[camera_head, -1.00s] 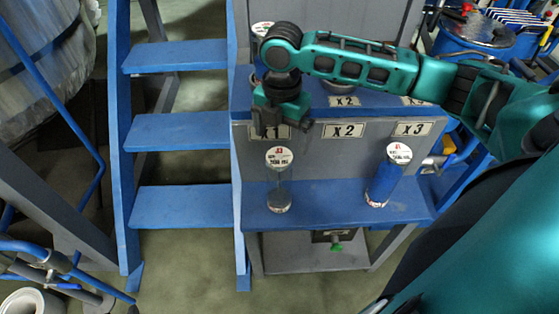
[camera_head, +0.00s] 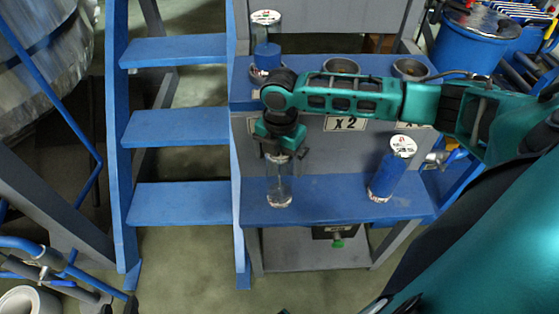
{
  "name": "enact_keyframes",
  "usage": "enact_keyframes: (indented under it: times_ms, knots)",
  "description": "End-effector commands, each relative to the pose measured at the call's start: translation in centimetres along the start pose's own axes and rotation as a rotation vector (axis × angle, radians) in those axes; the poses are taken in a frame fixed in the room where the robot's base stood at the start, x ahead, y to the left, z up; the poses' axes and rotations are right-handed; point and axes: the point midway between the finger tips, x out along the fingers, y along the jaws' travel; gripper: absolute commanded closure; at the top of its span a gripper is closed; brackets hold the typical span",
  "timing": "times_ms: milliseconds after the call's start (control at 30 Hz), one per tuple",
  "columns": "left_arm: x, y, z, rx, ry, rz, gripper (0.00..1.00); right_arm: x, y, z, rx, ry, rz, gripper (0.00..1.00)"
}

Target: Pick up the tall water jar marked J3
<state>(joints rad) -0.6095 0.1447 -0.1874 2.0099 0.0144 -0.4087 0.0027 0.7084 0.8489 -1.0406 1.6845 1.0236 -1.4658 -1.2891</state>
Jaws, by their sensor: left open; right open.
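A tall clear jar (camera_head: 279,188) stands upright on the left part of the lower blue shelf. A jar with blue contents (camera_head: 386,177) and a white round top stands on the right of that shelf, and another blue-filled jar (camera_head: 267,50) stands on the upper level. I cannot read surely which is J3. My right gripper (camera_head: 281,157), on the teal arm from the right, points down at the top of the clear jar. Its jaws are open and hide the jar's lid; whether they touch it I cannot tell. My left gripper is not in view.
The lower shelf (camera_head: 330,205) is clear between the two jars. A sign marked X2 (camera_head: 345,124) is on the panel behind. Round cups (camera_head: 411,68) sit on the upper level. Blue steps (camera_head: 180,203) are on the left, and a blue bucket (camera_head: 468,45) is at the back right.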

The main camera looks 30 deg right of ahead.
Motion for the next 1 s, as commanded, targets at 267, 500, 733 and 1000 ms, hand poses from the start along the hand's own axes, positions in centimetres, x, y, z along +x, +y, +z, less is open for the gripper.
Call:
enact_keyframes:
  times_ms: [267, 500, 733, 1000]
  knots:
    - [0.02, 0.02, 0.05, 0.001, -0.001, 0.0, 0.57, -0.08, 0.01, 0.0, 0.0, 0.0, 0.0, 0.19]
    - [0.06, 0.02, 0.17, 0.002, -0.002, 0.0, 0.57, -0.09, 0.01, 0.0, 0.0, 0.0, 0.0, 0.42]
    - [0.06, -0.01, 0.24, 0.004, -0.002, 0.0, 0.57, -0.1, 0.01, 0.01, 0.0, 0.0, 0.0, 0.64]
    - [0.07, -0.02, 0.26, 0.004, -0.003, 0.0, 0.57, -0.1, 0.0, 0.01, 0.0, -0.001, 0.0, 0.9]
